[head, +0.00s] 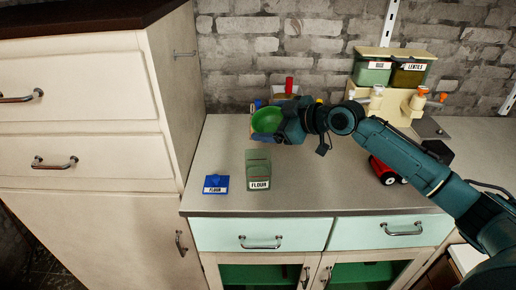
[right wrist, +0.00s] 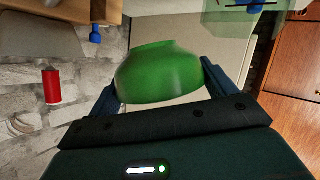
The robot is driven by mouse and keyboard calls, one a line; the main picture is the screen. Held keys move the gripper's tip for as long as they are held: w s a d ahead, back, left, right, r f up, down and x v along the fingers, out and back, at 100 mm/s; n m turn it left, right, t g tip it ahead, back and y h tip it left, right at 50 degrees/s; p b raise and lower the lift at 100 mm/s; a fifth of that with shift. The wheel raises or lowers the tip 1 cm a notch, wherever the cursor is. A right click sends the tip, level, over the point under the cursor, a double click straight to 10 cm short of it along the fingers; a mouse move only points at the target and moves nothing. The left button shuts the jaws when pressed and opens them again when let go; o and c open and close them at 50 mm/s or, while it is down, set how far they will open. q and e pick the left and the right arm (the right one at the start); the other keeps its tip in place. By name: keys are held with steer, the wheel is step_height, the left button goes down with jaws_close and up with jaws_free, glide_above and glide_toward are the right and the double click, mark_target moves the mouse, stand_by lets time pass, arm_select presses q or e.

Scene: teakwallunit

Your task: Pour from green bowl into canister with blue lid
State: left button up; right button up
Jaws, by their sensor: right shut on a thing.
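The green bowl (head: 267,119) is above the back left of the counter, at the tip of my right gripper (head: 286,124). My right gripper is shut on the bowl; in the right wrist view the bowl (right wrist: 160,72) sits between its two fingers. The bowl's contents cannot be made out. A green canister labelled FLOUR (head: 258,168) stands on the counter, nearer the front than the bowl. My left gripper is not in view.
A tall white cabinet (head: 165,100) borders the counter on the left. A red toy vehicle (head: 384,172) is under my right arm. Labelled containers (head: 372,72) stand on a beige unit at the back right. The counter's middle front (head: 315,190) is clear.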

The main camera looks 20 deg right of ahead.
steer(key=shift+w+d+f+m+g+y+b, duration=0.3)
steer(key=shift+w+d+m+y, duration=0.15)
steer(key=shift+w+m, duration=0.1)
steer(key=shift+w+d+r+m+y, duration=0.15)
steer(key=shift+r+m+y, duration=0.1)
steer(key=shift+m, duration=0.1)
steer(key=shift+r, duration=0.1)
steer(key=shift+r+g+p, duration=0.3)
steer(key=shift+r+p, duration=0.2)
steer(key=shift+r, duration=0.15)
steer(key=shift+r+p, duration=0.65)
steer(key=shift+r, duration=0.3)
steer(key=shift+f+m, duration=0.1)
steer(key=shift+m, duration=0.2)
